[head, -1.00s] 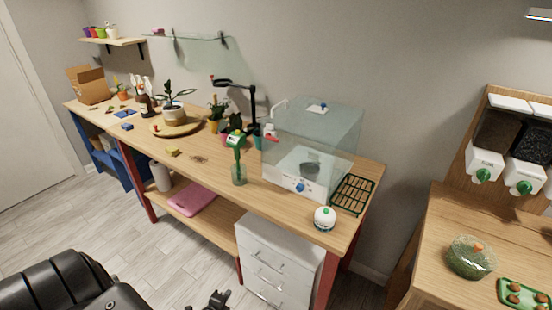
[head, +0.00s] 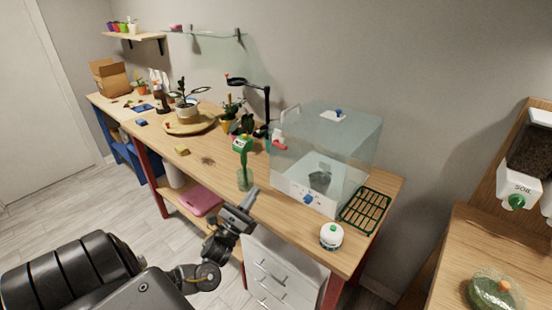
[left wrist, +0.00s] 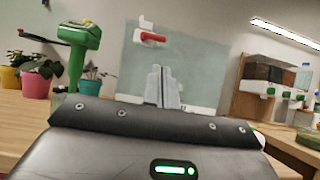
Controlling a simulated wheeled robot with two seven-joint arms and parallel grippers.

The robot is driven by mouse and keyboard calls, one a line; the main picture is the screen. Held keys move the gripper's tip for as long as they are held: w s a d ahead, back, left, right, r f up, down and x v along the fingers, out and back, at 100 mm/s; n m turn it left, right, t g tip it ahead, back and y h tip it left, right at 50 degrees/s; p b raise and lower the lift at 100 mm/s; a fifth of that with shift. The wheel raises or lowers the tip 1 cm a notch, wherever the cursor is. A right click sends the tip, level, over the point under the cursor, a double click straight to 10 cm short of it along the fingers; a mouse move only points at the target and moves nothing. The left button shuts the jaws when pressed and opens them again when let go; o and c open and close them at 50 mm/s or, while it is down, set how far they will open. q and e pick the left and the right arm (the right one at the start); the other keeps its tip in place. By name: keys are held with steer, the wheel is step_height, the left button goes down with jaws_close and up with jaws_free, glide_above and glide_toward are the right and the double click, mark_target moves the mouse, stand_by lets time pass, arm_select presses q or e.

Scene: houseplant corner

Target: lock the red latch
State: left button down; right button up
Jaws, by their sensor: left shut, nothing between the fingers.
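The red latch (head: 279,144) sits on the left side of the clear propagator box (head: 335,140), near its upper left edge. It also shows in the left wrist view (left wrist: 152,37) as a short red bar with a white mount on the translucent wall. My left gripper (head: 251,196) is shut and empty, over the front edge of the bench, in front of and below the latch, apart from it. In the left wrist view its closed fingers (left wrist: 161,85) point toward the box, below the latch. My right gripper is not in view.
A white round timer (head: 331,236) and a green rack (head: 366,209) lie to the right. Potted plants and a black lamp (head: 267,105) stand behind.

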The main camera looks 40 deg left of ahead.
arm_select(q)
steer(key=p, duration=0.5)
glide_toward(281, 145)
steer(key=x, duration=0.4)
steer(key=shift+w+d+r, duration=0.1)
steer(key=shift+w+d, duration=0.1)
steer(key=shift+w, duration=0.3)
steer(key=shift+w+d+r, duration=0.15)
steer(key=shift+w, duration=0.35)
steer(key=shift+w+d, duration=0.1)
steer(key=shift+d, duration=0.05)
steer(key=shift+n+y, duration=0.4)
